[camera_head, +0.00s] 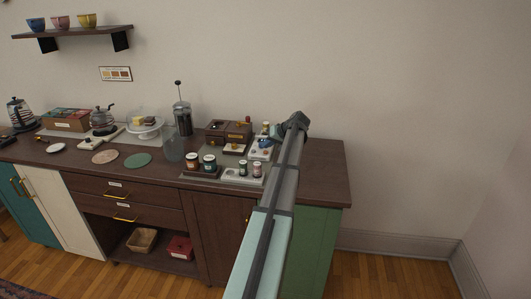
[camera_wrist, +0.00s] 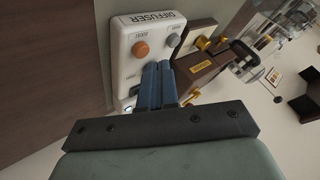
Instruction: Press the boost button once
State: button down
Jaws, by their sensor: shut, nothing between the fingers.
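A white panel marked DIFFUSER (camera_wrist: 122,48) lies below my fingers in the wrist view. It bears a round orange button (camera_wrist: 141,49) and a smaller grey button (camera_wrist: 173,40). In the head view my gripper (camera_head: 285,124) is over the counter's right part.
A brown wooden box with brass knobs (camera_wrist: 202,65) stands right beside the panel. In the head view, small jars (camera_head: 209,162), a glass jar (camera_head: 172,149) and a French press (camera_head: 183,118) stand left of my arm. The counter's right end (camera_head: 325,170) is clear.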

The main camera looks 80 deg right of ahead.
aim_at(267, 152)
jog(key=shift+f, duration=0.8)
dwell(0.7)
jog(key=shift+r, duration=0.85)
jog(key=shift+r, duration=0.1)
jog(key=shift+r, duration=2.4)
jog(key=shift+w, duration=0.1)
